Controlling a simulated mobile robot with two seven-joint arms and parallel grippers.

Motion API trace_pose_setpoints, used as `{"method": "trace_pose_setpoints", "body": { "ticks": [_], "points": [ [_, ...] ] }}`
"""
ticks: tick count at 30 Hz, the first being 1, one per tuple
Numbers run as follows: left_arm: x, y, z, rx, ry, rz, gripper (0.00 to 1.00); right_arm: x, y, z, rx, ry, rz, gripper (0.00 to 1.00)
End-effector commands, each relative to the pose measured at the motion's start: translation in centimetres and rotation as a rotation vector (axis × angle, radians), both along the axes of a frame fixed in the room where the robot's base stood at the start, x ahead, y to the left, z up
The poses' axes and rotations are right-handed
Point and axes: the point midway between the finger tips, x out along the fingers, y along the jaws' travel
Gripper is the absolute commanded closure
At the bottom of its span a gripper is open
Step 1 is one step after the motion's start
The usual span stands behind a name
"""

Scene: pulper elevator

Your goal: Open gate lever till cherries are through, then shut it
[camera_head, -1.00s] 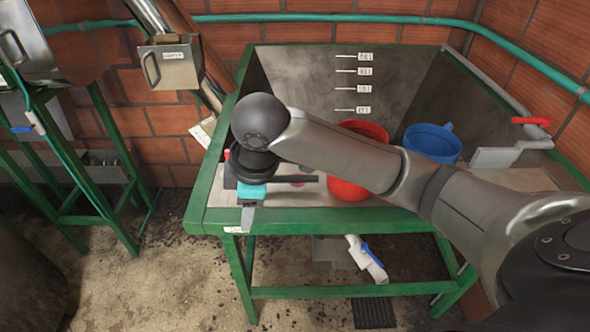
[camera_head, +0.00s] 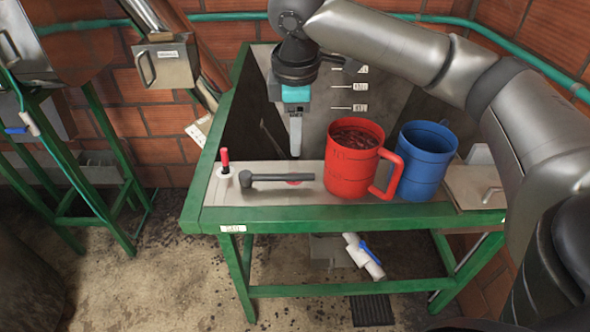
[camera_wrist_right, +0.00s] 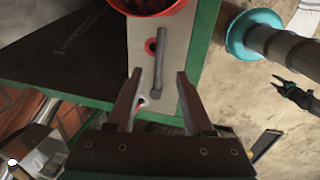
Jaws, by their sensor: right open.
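My right gripper (camera_head: 295,150), with a teal band, points down behind the ledge, apart from the lever. In the right wrist view its open fingers (camera_wrist_right: 157,76) frame the lever's pivot end, with nothing held. A red mug (camera_head: 350,165) holds dark red cherries. My left gripper is not in view.
A blue mug (camera_head: 424,165) stands right of the red one. The grey tank with level marks (camera_head: 350,107) is behind the ledge. A metal lid with a handle (camera_head: 475,188) is at the right. A valve pipe (camera_head: 365,255) hangs below.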

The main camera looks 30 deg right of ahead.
Motion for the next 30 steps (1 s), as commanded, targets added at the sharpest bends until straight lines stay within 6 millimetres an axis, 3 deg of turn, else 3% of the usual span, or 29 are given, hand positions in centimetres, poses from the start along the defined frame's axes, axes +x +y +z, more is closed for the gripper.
{"method": "trace_pose_setpoints", "body": {
  "ticks": [9, 15, 21, 30],
  "points": [
    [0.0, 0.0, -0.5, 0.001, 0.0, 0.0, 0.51, 1.1, -0.8, -7.0, -0.002, 0.003, 0.0, 0.48],
    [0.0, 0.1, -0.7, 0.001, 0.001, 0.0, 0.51, 1.7, -1.0, -10.1, 0.0, 0.001, 0.001, 0.48],
    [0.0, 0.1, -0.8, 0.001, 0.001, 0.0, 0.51, 1.9, -1.1, -11.4, -0.001, -0.001, 0.002, 0.48],
    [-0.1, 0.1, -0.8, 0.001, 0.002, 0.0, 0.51, 1.9, -1.2, -11.5, -0.001, -0.001, 0.002, 0.5]
  ]
}}
